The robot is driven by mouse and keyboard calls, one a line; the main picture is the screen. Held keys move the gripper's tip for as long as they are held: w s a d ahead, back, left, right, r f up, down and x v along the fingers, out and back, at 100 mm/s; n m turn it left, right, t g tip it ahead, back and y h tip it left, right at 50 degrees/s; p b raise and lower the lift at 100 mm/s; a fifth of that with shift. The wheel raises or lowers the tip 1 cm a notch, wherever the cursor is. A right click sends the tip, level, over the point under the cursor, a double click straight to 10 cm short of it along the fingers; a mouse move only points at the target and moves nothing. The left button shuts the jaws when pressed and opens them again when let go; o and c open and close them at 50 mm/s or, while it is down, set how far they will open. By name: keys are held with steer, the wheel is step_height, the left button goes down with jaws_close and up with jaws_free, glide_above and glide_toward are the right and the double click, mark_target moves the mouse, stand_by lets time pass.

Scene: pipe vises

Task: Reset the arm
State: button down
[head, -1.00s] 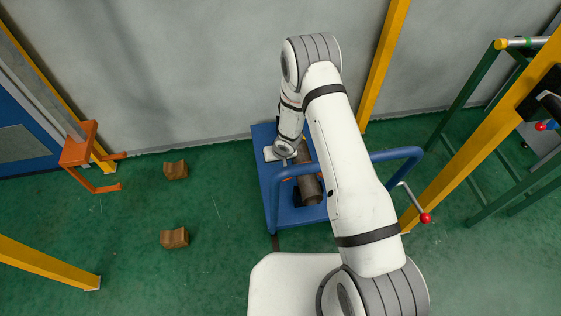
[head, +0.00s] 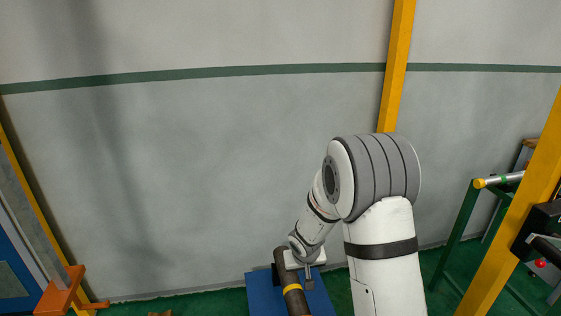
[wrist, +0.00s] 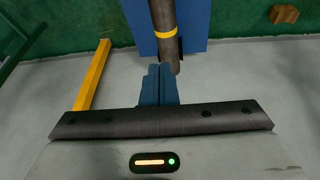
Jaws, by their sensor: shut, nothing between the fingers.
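My arm is bent at the elbow in the head view, with its wrist low near the centre. My gripper (wrist: 158,70) shows in the wrist view as two blue fingers, shut together with nothing between them. A dark pipe with a yellow band (wrist: 164,22) lies just beyond the fingertips there, and I cannot tell the gap between them. The pipe also shows in the head view (head: 291,290), over a blue platform (head: 262,293), beside my wrist. The platform shows in the wrist view too (wrist: 195,28). Much of it is cut off by the head view's bottom edge.
A grey wall (head: 200,170) fills the back. A yellow post (head: 396,60) stands behind my arm, and a yellow beam (head: 515,225) with a green frame (head: 460,225) is on the right. An orange bracket (head: 62,292) is at the lower left. A brown block (wrist: 284,14) lies on the floor.

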steer(key=s+d+r+m, duration=0.1)
steer(key=s+d+r, duration=0.3)
steer(key=s+r, duration=0.3)
steer(key=s+d+r, duration=0.3)
steer(key=s+r, duration=0.1)
steer(key=r, duration=0.5)
steer(key=s+r, duration=0.3)
steer(key=s, duration=0.5)
steer(key=s+d+r+g+p, duration=0.1)
steer(key=s+r, duration=0.2)
steer(key=s, duration=0.6)
steer(key=shift+r+m+g, duration=0.3)
steer(key=shift+r, duration=0.1)
steer(key=shift+d, duration=0.1)
